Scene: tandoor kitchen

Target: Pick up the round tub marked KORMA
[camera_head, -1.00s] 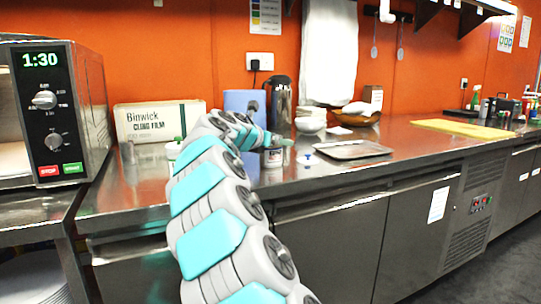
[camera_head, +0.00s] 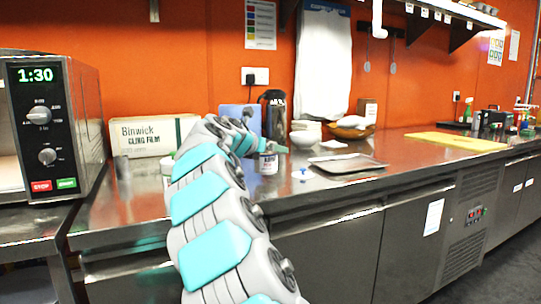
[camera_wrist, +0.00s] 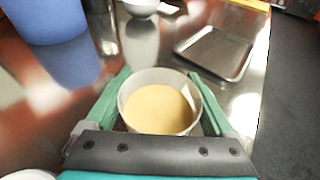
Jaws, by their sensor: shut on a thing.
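A small round white tub (camera_head: 268,164) hangs between the fingers of my gripper (camera_head: 279,149) over the steel counter, left of a tray. In the wrist view the same tub (camera_wrist: 159,82) is seen from above, open and filled with something pale tan. The green fingers of my gripper (camera_wrist: 158,76) press on its left and right sides. The tub stands upright. In the head view its side has a dark and red label, too small to read. It seems a little above the counter; the exact gap is hidden.
A steel tray (camera_head: 345,164) lies to the right, with a small blue-and-white item (camera_head: 303,174) before it. A cling film box (camera_head: 150,135) and a microwave (camera_head: 62,125) stand left.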

